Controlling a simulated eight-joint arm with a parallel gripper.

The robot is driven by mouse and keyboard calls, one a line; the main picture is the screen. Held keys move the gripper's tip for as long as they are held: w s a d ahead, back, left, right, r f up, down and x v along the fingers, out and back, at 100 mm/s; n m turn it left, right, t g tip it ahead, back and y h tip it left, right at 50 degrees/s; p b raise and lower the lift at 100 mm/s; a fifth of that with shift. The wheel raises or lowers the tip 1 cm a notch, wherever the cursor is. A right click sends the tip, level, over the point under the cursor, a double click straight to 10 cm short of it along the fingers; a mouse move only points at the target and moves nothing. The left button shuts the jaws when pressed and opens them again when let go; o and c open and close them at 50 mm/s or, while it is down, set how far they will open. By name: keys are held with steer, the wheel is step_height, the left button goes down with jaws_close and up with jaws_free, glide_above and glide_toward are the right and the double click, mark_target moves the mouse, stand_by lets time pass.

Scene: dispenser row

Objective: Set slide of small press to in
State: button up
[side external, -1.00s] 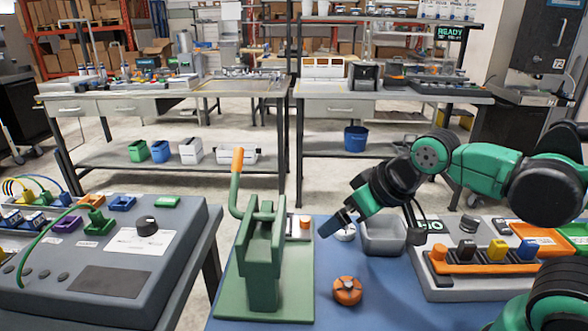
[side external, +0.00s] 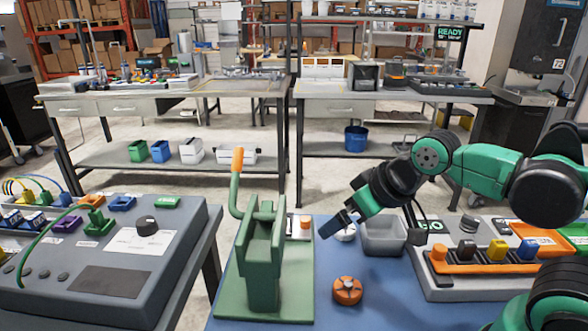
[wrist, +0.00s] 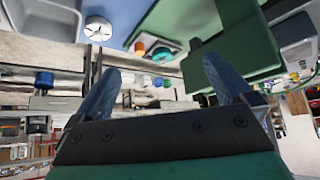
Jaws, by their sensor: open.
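The small press is a green press (side external: 262,250) on a green base plate in the side external view, with an upright lever ending in an orange grip (side external: 237,160). A small orange knob (side external: 304,222) on a pale strip stands at its right; I cannot tell whether this is the slide. My gripper (side external: 327,231) is right of the press, apart from it, pointing down and left. In the wrist view my gripper (wrist: 163,85) has its two fingers spread with nothing held between them. Green surfaces (wrist: 245,50), likely the press, fill the upper right there.
An orange round knob (side external: 347,290) sits on the blue table in front. A grey bin (side external: 383,236) stands right of my gripper, with a panel of coloured switches (side external: 490,262) further right. A grey console (side external: 110,270) is at left. Some blue tabletop is clear.

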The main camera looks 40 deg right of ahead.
steer(key=shift+c, duration=0.2)
stand_by(0.3)
steer(key=c, duration=0.4)
steer(key=shift+r, duration=0.25)
steer(key=shift+c, duration=0.7)
steer(key=w+d+r+n+g, duration=0.2)
steer(key=w+r+g, duration=0.2)
steer(key=w+r, duration=0.4)
steer(key=n+g, duration=0.2)
steer(key=g, duration=0.1)
glide_toward(305, 218)
step_height(305, 218, down, 9)
steer(key=shift+f, duration=0.15)
jaws_close()
stand_by(0.4)
